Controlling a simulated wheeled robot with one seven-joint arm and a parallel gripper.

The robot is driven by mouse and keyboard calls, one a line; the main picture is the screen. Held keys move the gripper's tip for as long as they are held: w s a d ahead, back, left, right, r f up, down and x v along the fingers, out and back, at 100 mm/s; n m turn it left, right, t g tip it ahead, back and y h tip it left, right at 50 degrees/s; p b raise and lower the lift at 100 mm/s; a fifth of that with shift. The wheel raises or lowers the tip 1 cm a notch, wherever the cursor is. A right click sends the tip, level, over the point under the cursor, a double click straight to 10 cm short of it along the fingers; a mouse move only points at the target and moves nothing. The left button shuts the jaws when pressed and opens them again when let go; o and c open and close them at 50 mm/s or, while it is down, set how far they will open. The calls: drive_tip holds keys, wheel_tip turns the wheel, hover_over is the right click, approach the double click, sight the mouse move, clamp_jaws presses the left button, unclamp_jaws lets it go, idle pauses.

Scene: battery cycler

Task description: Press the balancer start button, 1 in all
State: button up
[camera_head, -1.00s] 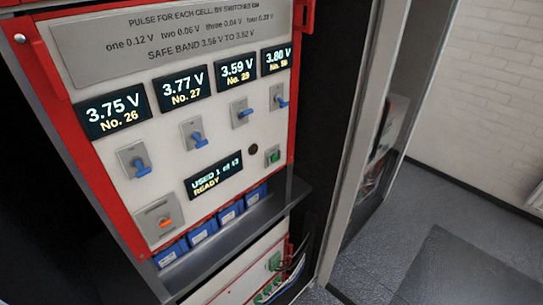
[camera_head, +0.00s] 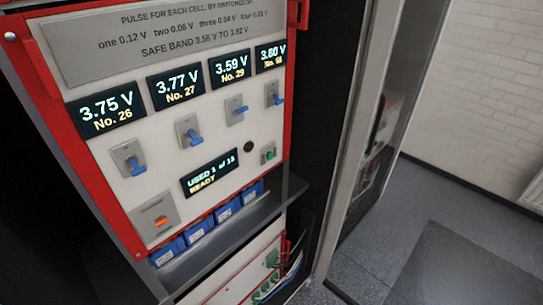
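The balancer panel (camera_head: 132,232) is white with a red frame and fills the left half of the head view. A small green button (camera_head: 268,152) sits at its right side; its label is not readable. Four voltage displays read 3.75 V (camera_head: 107,110), 3.77 V (camera_head: 178,87), 3.59 V (camera_head: 230,66) and 3.80 V (camera_head: 271,55). A status display (camera_head: 210,173) shows "USED 1 of" a blurred number and "READY". My gripper is not in view.
A plate with an orange-red element (camera_head: 160,222) is at the panel's lower left. Blue cells (camera_head: 228,210) stand along a grey shelf (camera_head: 185,272) that juts out below the panel. A metal post (camera_head: 357,130) stands right of the panel. Open floor (camera_head: 385,240) lies further right.

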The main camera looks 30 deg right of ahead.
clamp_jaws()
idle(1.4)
